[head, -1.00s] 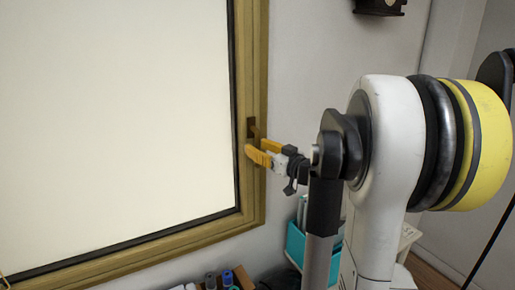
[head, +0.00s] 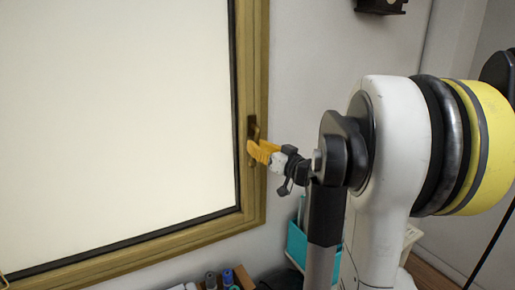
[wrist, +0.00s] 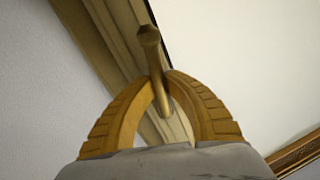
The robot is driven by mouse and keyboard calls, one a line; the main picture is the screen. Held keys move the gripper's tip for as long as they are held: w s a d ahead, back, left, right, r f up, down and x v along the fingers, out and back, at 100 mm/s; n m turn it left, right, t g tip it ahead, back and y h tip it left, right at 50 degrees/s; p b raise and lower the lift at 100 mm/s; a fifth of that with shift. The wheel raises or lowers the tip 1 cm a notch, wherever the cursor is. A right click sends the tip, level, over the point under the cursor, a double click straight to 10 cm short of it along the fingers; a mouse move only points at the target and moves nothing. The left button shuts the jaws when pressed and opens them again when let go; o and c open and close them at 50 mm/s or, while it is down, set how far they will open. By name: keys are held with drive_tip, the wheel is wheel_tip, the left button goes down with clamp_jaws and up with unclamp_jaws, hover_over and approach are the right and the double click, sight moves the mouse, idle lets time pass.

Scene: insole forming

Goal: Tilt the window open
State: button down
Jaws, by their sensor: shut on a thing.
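The window (head: 120,120) has a wooden frame (head: 258,75) and a bright pane, and it appears shut. A brown metal handle (head: 252,125) sits on the right side of the frame; its lower part is hidden behind my fingers. My gripper (head: 256,149) has yellow fingers and is shut on the handle. In the wrist view, the handle (wrist: 149,42) runs down between the two ribbed fingers of my gripper (wrist: 161,84). The fingers bow around its lower end, with their tips near it.
A teal container (head: 297,243) stands below my arm by the wall. Several small bottles or markers (head: 228,278) stand in a wooden holder under the window. A dark wall fixture (head: 380,5) hangs at the top.

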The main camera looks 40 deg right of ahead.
sight(243, 134)
drive_tip(key=m, duration=0.1)
drive_tip(key=a+m, duration=0.1)
drive_tip(key=m+b, duration=0.1)
drive_tip(key=m, duration=0.1)
drive_tip(key=shift+w+a+r+t, duration=0.2)
drive_tip(key=shift+a+t, duration=0.1)
drive_tip(key=shift+t, duration=0.1)
drive_tip(key=r+m+h, duration=0.1)
drive_tip(key=m, duration=0.2)
drive_tip(key=a+r+m, duration=0.1)
drive_tip(key=m, duration=0.2)
drive_tip(key=a+m+h, duration=0.1)
drive_tip(key=m, duration=0.2)
drive_tip(key=shift+w+a+r+t+h, duration=0.1)
drive_tip(key=shift+w+r+t+h, duration=0.2)
drive_tip(key=shift+r, duration=0.1)
drive_tip(key=shift+a+r+m+h, duration=0.1)
drive_tip(key=shift+r+m+h, duration=0.2)
drive_tip(key=shift+m, duration=0.7)
drive_tip(key=shift+r+m+h, duration=0.2)
drive_tip(key=shift+r+m, duration=0.2)
drive_tip(key=shift+m, duration=0.6)
